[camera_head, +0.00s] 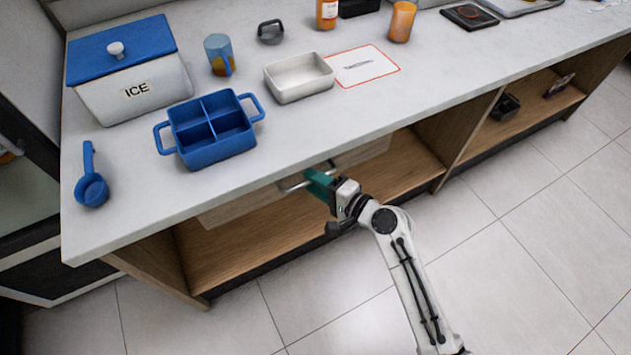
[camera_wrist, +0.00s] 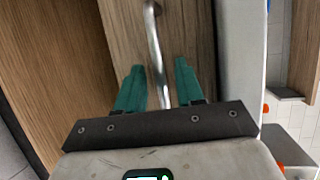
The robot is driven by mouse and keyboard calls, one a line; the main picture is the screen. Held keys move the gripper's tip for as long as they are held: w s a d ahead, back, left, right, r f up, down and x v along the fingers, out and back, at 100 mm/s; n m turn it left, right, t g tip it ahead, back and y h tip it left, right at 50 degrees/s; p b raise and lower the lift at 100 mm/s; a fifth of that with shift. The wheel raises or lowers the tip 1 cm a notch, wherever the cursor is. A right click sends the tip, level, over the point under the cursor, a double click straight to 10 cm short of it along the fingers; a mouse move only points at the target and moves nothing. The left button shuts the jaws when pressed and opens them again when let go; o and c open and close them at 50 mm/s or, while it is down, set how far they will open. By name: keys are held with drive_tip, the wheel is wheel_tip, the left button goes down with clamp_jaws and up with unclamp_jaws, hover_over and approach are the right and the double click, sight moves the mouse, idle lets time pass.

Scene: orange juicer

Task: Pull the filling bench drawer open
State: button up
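The drawer front (camera_head: 240,208) is a light wood panel just under the worktop edge, with a metal bar handle (camera_head: 292,184). It looks shut or nearly so. My gripper (camera_head: 312,180) has green fingers and is at the handle, reaching in from the lower right. In the wrist view, the handle (camera_wrist: 154,45) runs between the two fingers of my gripper (camera_wrist: 160,72), against the wood drawer front (camera_wrist: 190,30). The fingers stand apart, with a gap seen on both sides of the bar. Whether either finger touches it is not clear.
The worktop (camera_head: 430,115) above holds an ICE box (camera_head: 135,90), a blue divided caddy (camera_head: 212,130), a white tray (camera_head: 300,78) and a blue scoop (camera_head: 91,188). An open wooden shelf (camera_head: 265,245) lies below the drawer. Tiled floor (camera_head: 510,270) in front is clear.

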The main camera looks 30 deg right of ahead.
drive_tip(key=shift+w, duration=0.15)
drive_tip(key=shift+c, duration=0.2)
clamp_jaws()
idle(0.4)
